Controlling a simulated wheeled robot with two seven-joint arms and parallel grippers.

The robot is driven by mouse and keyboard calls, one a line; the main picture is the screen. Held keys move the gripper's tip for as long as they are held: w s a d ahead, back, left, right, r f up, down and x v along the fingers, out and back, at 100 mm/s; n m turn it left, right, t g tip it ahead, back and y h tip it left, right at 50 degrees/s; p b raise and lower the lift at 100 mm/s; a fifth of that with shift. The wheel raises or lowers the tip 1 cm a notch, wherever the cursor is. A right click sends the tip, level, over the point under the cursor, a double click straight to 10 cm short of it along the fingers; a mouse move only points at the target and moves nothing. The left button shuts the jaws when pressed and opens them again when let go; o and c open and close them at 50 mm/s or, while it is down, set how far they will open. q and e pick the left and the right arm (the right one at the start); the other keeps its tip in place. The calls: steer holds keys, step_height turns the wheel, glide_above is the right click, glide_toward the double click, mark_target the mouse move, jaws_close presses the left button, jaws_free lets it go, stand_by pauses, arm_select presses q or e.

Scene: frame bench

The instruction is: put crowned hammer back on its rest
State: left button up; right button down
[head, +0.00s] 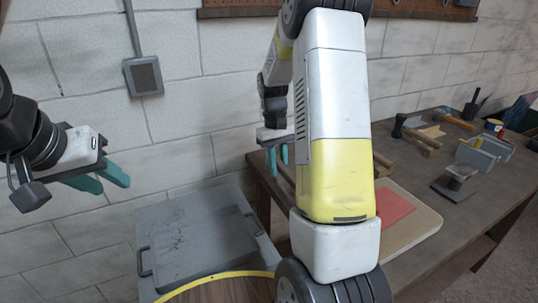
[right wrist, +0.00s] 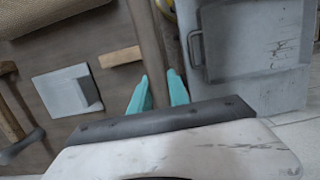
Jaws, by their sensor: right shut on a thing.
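My right gripper (head: 277,155) is at the left end of the bench, partly behind my own arm in the head view. In the right wrist view, its teal fingers (right wrist: 158,92) stand on both sides of a long brown wooden bar, like a handle (right wrist: 148,40). No hammer head shows on it, so I cannot tell whether it is the crowned hammer. A dark-headed hammer (head: 398,126) with a wooden handle lies on the bench. I cannot pick out the rest with certainty. My left gripper (head: 100,180) is open and empty, away from the bench.
The brown bench (head: 440,205) carries a pale board with a red sheet (head: 394,208), a grey vise-like block (head: 456,182) and several tools at the back. A grey case (head: 195,240) with a handle stands left of the bench. A yellow-rimmed round top (head: 225,290) is in front.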

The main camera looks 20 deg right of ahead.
steer(key=w+d, duration=0.1)
steer(key=w, duration=0.2)
steer(key=w+d, duration=0.2)
steer(key=w+d+f, duration=0.1)
steer(key=w+d, duration=0.1)
steer(key=w, duration=0.1)
steer(key=shift+w, duration=0.3)
steer(key=shift+f, duration=1.7)
steer(key=shift+f, duration=0.1)
steer(key=c, duration=1.3)
jaws_free()
steer(key=shift+o, duration=0.2)
